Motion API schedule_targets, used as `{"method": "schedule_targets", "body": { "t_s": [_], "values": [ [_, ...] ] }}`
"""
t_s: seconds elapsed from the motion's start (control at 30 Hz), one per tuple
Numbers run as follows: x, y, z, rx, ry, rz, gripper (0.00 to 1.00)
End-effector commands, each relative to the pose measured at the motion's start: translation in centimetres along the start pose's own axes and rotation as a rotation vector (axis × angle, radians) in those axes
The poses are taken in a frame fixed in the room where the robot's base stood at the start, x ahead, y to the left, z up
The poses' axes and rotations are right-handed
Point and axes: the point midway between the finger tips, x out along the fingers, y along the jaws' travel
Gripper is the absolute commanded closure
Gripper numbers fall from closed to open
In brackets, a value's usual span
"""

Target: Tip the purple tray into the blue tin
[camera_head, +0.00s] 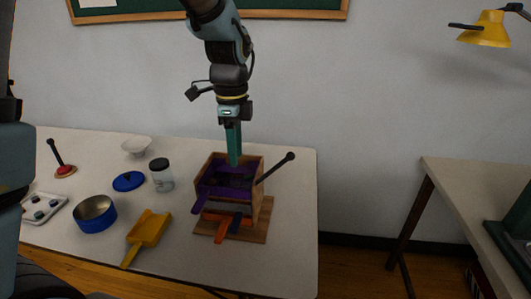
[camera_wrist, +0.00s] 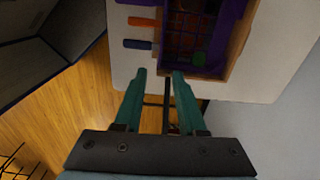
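The purple tray (camera_head: 208,190) sits in the top of a wooden box, its handle sticking out at the front left. In the wrist view, purple edges of the tray (camera_wrist: 231,18) show at the top, around a dark, grid-like inside. The blue tin (camera_head: 95,222) stands open on the table, left of the box; its inside looks empty. My gripper (camera_head: 234,163) points down at the back of the box in the head view.
The wooden box (camera_head: 258,190) has a dark lever at right and orange (camera_head: 222,231) and blue (camera_head: 235,222) handles in front. A yellow scoop (camera_head: 149,228), a jar (camera_head: 161,176), a blue lid (camera_head: 128,181) and a white bowl (camera_head: 136,146) stand nearby. Table right of the box is clear.

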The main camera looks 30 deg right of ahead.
Motion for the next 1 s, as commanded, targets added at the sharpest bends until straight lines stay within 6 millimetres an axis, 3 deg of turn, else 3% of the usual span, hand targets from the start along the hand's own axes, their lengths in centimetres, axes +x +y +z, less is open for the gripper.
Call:
{"method": "schedule_targets", "body": {
  "t_s": [0.23,0.7,1.0],
  "values": [
    [1.6,0.0,-0.4,0.025,-0.001,0.006,0.60],
    [9.2,0.0,-0.3,0.022,-0.001,0.004,0.60],
    [10.8,0.0,-0.3,0.022,-0.001,0.001,0.60]
  ]
}}
